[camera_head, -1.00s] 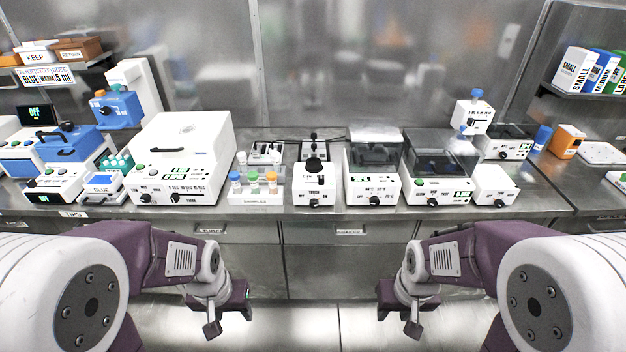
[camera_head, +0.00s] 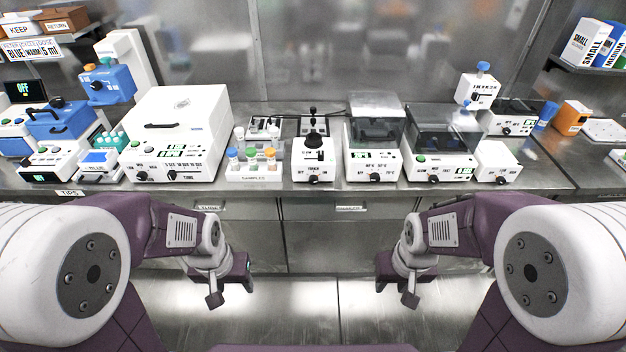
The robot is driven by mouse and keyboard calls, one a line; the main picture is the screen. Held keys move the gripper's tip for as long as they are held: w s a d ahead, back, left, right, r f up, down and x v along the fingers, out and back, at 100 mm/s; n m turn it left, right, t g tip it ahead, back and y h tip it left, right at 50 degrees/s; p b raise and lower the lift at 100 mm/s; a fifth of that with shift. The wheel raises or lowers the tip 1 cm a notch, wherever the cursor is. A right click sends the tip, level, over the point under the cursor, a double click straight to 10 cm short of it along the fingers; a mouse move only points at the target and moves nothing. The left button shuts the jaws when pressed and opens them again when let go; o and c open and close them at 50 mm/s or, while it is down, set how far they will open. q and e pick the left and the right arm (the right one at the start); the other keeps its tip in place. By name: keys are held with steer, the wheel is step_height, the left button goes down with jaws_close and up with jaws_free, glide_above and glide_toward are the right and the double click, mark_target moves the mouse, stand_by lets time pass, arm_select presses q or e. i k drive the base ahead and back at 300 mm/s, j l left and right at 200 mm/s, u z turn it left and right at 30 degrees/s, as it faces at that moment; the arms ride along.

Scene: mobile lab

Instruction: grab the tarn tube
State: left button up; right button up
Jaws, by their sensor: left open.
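A white rack (camera_head: 254,174) labelled "SAMPLES" stands near the front of the bench. It holds tubes: one with a blue cap (camera_head: 232,154), one with a green cap (camera_head: 251,153) and one with an orange cap (camera_head: 269,153), with a paler cap among them. No name is readable on any tube, so I cannot tell which is the tarn tube. My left gripper (camera_head: 231,287) is open and empty, in front of and below the bench edge, nearer than the rack. My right gripper (camera_head: 395,287) looks open and empty, also short of the bench.
A large white machine (camera_head: 178,128) stands left of the rack, and a small white device with a black knob (camera_head: 314,160) to its right. More lidded devices (camera_head: 441,143) stand further right. Drawers (camera_head: 340,240) front the bench. Floor between my arms is clear.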

mark_target(252, 162)
steer(key=i+j+z, duration=0.1)
steer(key=j, duration=0.3)
steer(key=i+j+z, duration=0.15)
steer(key=j, duration=0.25)
steer(key=i+j+z, duration=0.1)
steer(key=j, duration=0.35)
steer(key=i+j+z, duration=0.15)
steer(key=j, duration=0.3)
steer(key=i+j+z, duration=0.1)
steer(key=j, duration=0.35)
